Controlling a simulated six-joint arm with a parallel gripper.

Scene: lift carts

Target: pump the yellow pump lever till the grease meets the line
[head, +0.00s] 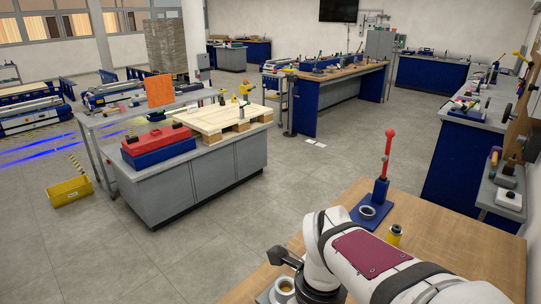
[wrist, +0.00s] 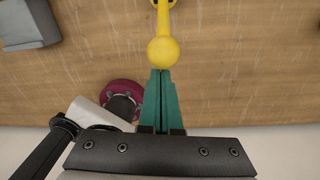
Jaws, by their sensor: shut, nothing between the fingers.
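The yellow pump lever (wrist: 163,50) shows in the wrist view at the top middle, a rod ending in a round ball knob. My gripper (wrist: 161,72) has teal fingers closed together with nothing between them. Its fingertips are right at the near edge of the knob in the picture; I cannot tell whether they touch it. In the head view I cannot make out the yellow lever, and my white arm covers the near part of the bench. The grease and the line cannot be made out in either view.
The wooden bench (head: 440,232) holds a red-handled lever on a blue base (head: 381,190), a small yellow-and-black jar (head: 394,235) and a round cup (head: 285,287). The wrist view shows a grey block (wrist: 28,22) and a maroon round part (wrist: 122,92) left of my fingers.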

